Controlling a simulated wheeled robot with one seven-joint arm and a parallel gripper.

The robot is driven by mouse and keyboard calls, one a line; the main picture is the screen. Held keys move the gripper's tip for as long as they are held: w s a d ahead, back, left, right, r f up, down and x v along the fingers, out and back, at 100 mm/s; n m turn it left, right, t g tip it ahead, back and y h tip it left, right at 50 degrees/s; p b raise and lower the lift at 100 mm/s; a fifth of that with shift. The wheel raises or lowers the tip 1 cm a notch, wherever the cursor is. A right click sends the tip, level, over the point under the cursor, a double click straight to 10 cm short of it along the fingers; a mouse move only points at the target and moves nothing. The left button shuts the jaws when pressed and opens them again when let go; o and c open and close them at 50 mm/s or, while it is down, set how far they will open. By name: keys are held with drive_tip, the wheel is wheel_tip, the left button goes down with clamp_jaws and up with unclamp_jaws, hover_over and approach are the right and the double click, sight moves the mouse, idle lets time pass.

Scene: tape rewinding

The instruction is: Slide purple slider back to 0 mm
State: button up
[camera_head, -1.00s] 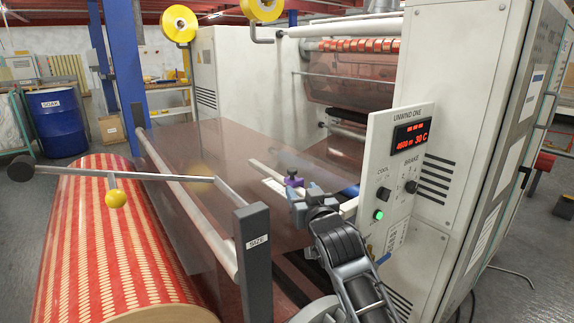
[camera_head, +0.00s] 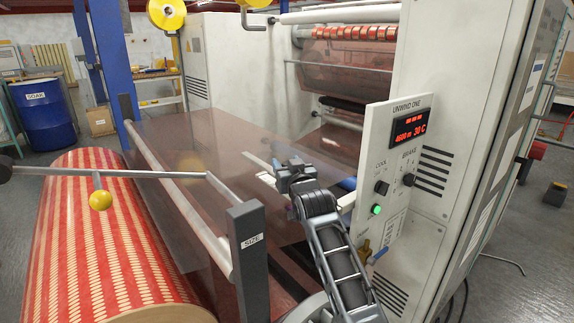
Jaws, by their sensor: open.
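The slider rail (camera_head: 259,162) is a pale bar running from the middle of the film toward the machine at the right. My gripper (camera_head: 284,172) is over the rail, seen from behind, with its fingertips facing away from the camera. A small dark purplish bit, which looks like part of the purple slider (camera_head: 276,163), shows just past the left of my gripper. The rest of the slider is hidden behind my gripper. My gripper is open. Whether its fingers touch the slider or stand around it cannot be told. The scale marks are too small to read.
The control panel (camera_head: 395,170) with knobs and a lit green button stands close to the right of my arm. A grey post (camera_head: 250,260) labelled SIZE stands left of my arm. A large red patterned roll (camera_head: 95,235) fills the lower left.

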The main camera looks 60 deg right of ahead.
drive_tip(key=shift+c, duration=0.4)
clamp_jaws()
